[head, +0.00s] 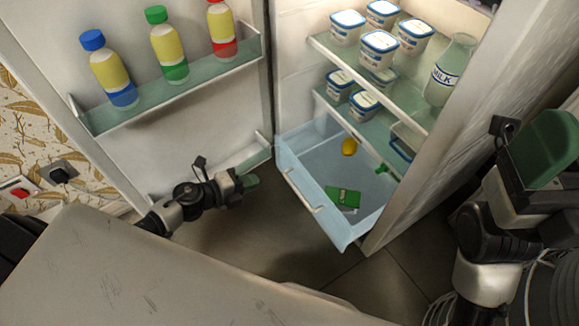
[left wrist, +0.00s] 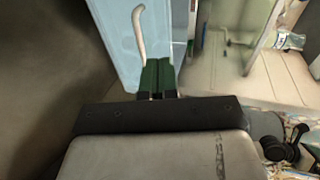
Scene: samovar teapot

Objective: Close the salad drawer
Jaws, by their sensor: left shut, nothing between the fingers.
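The salad drawer (head: 287,172) is a pale blue clear bin at the bottom of the fridge, pulled out and open. A pale bar handle (head: 303,188) is on its front. My left gripper (head: 251,182) is shut and empty, a short way left of the drawer front. In the left wrist view, the green fingers (left wrist: 158,75) are together, pointing at the drawer front (left wrist: 115,35) beside the handle (left wrist: 139,33); I cannot tell whether they touch. My right gripper (head: 545,150) is at the right edge, partly cut off; its jaw opening is unclear.
Inside the drawer lie a yellow lemon (head: 349,147) and a green packet (head: 342,198). Shelves above hold several white tubs (head: 379,47) and a milk bottle (head: 450,70). The open fridge door (head: 170,120) at left carries three bottles. Floor (head: 270,235) before the drawer is clear.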

